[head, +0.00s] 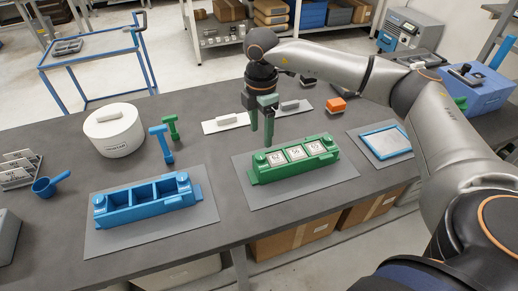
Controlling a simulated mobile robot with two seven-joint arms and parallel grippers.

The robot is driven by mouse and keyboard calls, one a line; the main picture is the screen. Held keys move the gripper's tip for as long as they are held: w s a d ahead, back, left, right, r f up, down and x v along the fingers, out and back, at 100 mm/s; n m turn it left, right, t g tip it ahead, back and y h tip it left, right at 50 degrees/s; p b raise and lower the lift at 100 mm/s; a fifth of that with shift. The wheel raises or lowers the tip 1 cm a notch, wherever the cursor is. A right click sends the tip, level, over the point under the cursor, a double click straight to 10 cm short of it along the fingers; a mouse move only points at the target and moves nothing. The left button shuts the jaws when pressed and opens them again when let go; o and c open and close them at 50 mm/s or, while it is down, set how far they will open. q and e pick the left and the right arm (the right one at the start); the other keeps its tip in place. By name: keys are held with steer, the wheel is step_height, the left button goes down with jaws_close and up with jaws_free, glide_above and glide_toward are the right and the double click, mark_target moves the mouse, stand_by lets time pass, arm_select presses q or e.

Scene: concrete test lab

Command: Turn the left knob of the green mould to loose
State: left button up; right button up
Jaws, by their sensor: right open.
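The green mould (293,161) lies on a grey mat (260,196) at the middle right of the table. Its compartments hold several pale, labelled blocks. The left knob (260,158) is a round green cap on the mould's left end; I cannot tell how it is turned. A similar knob (328,139) is at the right end. My right gripper (261,140) is open and empty, pointing down, above or just behind the left knob, with its fingers apart. I cannot tell whether they touch anything. My left gripper is not in view.
A blue mould (148,203) sits on another grey mat to the left.

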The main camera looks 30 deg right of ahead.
mark_target(260, 155)
step_height(260, 155, down, 8)
steer(key=shift+r+p, duration=0.15)
steer(key=shift+p, duration=0.2)
steer(key=shift+c, duration=0.2)
jaws_close()
